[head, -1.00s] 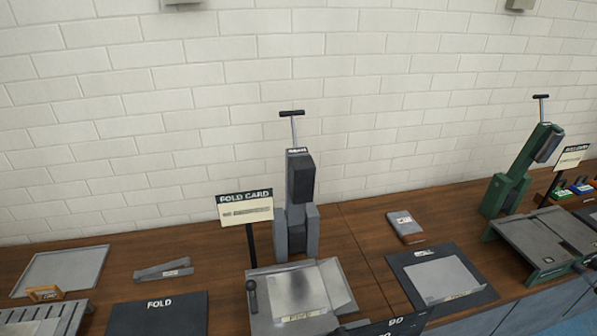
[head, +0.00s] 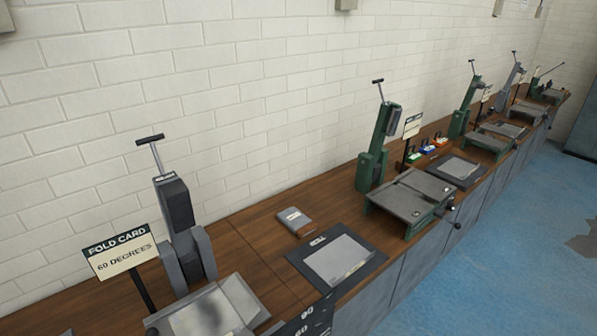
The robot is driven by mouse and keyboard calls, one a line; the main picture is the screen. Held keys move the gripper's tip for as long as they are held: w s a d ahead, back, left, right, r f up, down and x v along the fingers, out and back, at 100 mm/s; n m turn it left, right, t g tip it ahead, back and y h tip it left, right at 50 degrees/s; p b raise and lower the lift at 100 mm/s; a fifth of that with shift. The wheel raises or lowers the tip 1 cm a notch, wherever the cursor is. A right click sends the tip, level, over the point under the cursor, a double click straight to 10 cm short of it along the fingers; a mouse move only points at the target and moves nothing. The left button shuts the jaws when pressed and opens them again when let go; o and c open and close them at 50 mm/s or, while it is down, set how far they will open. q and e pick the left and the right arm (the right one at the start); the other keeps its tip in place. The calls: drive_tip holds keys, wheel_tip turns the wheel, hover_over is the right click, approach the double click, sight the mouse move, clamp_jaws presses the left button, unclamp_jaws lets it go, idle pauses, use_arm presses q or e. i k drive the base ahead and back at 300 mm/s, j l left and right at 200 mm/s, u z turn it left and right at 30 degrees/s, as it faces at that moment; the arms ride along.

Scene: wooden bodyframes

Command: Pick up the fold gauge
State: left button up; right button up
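I cannot pick out the fold gauge with certainty. A dark plate marked 90 and 60 (head: 306,318) shows at the bottom edge, beside a grey folding machine (head: 190,245) with an upright lever; the plate is partly cut off. A sign (head: 120,251) reading "FOLD CARD 60 DEGREES" stands at the machine's left. Neither of my grippers is in view.
A small grey and brown block (head: 294,221) lies on the wooden bench (head: 262,222). A dark mat (head: 312,268) holds a grey sheet (head: 345,256). A green machine (head: 374,163) and more machines stand farther right. Blue floor (head: 490,235) lies open at right.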

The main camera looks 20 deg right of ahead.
sight(424, 149)
drive_tip(key=z, duration=1.7)
drive_tip(key=j+u, duration=0.2)
drive_tip(key=u, duration=0.2)
drive_tip(key=k+j+u, duration=0.1)
drive_tip(key=u, duration=0.3)
drive_tip(key=j+u, duration=0.4)
drive_tip(key=l+z, duration=0.1)
drive_tip(key=z, duration=0.55)
drive_tip(key=i+l+z, duration=0.1)
drive_tip(key=l, duration=0.2)
drive_tip(key=l+z, duration=0.1)
drive_tip(key=l, duration=0.2)
drive_tip(key=i+l, duration=0.15)
drive_tip(key=l, duration=0.15)
drive_tip(key=i+l+z, duration=0.65)
drive_tip(key=i+l, duration=0.2)
